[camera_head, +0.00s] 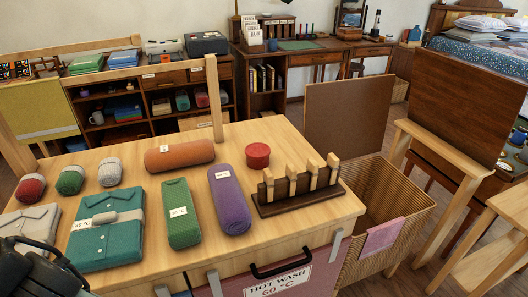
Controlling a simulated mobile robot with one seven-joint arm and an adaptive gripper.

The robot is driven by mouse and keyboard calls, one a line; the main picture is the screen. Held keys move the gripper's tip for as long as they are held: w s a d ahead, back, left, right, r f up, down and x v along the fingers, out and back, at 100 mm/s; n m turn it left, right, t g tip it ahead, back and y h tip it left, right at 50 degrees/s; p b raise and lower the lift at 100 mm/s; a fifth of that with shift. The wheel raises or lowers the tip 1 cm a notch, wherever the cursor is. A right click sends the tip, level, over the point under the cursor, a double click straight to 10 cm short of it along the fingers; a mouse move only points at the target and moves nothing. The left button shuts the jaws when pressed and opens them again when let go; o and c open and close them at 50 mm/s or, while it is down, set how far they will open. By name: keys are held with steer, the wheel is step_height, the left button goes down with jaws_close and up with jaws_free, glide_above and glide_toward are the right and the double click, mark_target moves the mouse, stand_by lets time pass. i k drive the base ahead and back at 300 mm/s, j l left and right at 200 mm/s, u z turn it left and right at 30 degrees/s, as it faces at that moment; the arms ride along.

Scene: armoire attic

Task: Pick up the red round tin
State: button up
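The red round tin (257,155) stands on the light wooden table top (310,158), toward its back right. It is a short, plain red cylinder. It sits behind a dark rack with wooden pegs (300,186) and to the right of a rolled orange cloth (180,154). A rolled purple cloth (230,200) lies in front of it to the left. My gripper (62,268) shows only in part, as dark parts at the lower left corner, well away from the tin. Its fingertips are not clear, so I cannot tell if it is open or shut.
A green case (182,212), a teal folded garment (105,240) and several rolled balls (70,180) lie on the table's left half. A wooden frame post (214,98) rises at the back edge. A wicker basket (398,203) stands to the right. Bare wood surrounds the tin.

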mark_target(256, 164)
steer(key=i+l+u, duration=0.3)
steer(key=l, duration=0.9)
steer(key=l+u, duration=0.35)
steer(key=l, duration=1.25)
steer(key=k+l+u, duration=0.1)
steer(key=l, duration=0.4)
steer(key=i+j, duration=0.3)
steer(key=j, duration=0.15)
steer(key=i+j, duration=0.35)
steer(key=j, duration=0.1)
